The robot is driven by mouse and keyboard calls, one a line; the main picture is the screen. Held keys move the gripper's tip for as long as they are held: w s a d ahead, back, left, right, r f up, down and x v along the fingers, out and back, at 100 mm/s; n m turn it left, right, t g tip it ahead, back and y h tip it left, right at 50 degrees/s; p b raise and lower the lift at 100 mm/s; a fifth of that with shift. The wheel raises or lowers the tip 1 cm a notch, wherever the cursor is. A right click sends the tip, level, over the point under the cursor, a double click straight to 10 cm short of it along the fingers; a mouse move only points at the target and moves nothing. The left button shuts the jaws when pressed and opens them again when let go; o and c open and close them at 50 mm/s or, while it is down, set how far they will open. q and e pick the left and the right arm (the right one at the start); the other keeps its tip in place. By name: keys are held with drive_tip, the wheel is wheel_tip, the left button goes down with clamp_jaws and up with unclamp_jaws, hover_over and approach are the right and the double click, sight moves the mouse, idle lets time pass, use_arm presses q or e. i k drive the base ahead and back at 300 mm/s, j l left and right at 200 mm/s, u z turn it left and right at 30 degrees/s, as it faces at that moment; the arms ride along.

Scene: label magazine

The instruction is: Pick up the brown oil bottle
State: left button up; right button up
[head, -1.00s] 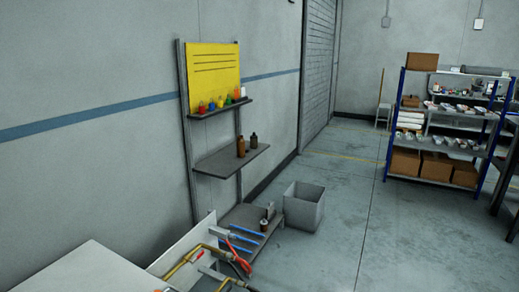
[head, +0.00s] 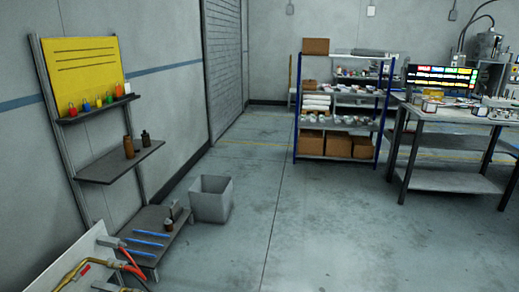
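A brown bottle (head: 128,146) stands upright on the middle shelf (head: 105,167) of the wall rack at the left. A darker, smaller bottle (head: 146,139) stands just to its right on the same shelf. Neither of my grippers shows in the head view, and nothing touches the bottles.
A grey bin (head: 211,199) stands on the floor beside the lower shelf (head: 150,238). A blue rack (head: 339,145) and a workbench (head: 455,116) stand further right. The middle floor is open.

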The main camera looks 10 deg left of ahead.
sight(128, 144)
drive_tip(key=i+l, duration=0.6)
drive_tip(key=i+l+z, duration=0.1)
drive_tip(key=i+l, duration=0.45)
drive_tip(key=i, duration=0.2)
drive_tip(key=i+j+u, duration=0.3)
drive_tip(key=i+u, duration=0.55)
drive_tip(key=i, duration=0.25)
drive_tip(key=i+u, duration=0.45)
drive_tip(key=i, duration=0.15)
drive_tip(key=i+l+u, duration=0.4)
drive_tip(key=i, duration=0.15)
drive_tip(key=j, duration=0.1)
